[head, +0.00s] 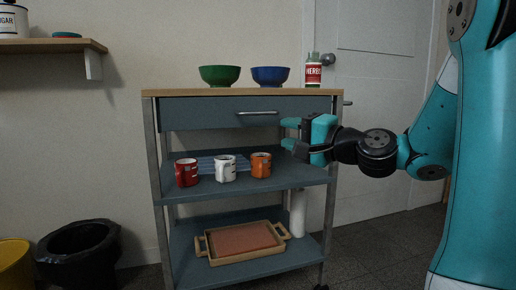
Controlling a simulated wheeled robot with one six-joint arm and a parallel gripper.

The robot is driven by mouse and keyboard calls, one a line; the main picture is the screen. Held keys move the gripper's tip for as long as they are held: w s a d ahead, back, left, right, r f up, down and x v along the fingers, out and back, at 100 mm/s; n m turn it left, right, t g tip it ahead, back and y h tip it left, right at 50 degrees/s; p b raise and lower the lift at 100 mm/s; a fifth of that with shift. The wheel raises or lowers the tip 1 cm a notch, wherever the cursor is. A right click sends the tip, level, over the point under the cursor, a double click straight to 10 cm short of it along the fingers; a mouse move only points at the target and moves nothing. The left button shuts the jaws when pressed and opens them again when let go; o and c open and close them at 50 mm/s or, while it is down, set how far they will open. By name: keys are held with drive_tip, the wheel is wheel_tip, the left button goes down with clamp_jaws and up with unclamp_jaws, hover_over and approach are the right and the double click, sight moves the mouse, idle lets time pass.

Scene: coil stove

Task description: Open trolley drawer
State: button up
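The trolley (149,150) stands ahead of me with a wooden top and two lower shelves. Its blue-grey drawer (200,113) sits under the top and looks shut. A metal bar handle (257,113) is on the drawer front, right of its middle. My gripper (287,134) comes in from the right with its fingers pointing left. The fingers are apart with nothing between them. In the picture they are just right of and a little below the handle, and do not touch it. How far they are from the drawer front is hard to tell.
Green (219,76) and blue (270,77) bowls and a herb jar (313,72) stand on top. Red (187,173), white (225,169) and orange (261,165) mugs are on the middle shelf, a tray (242,241) below. A black bin (80,250) stands left.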

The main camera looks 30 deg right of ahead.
drive_tip(key=d+m+t+h, duration=0.2)
drive_tip(key=d+m, duration=0.1)
drive_tip(key=d, duration=0.1)
drive_tip(key=p, duration=0.5)
approach(260, 114)
drive_tip(key=x, duration=1)
drive_tip(key=shift+w+d+p, duration=0.15)
drive_tip(key=shift+w+p, duration=0.2)
drive_tip(key=shift+w, duration=0.05)
clamp_jaws()
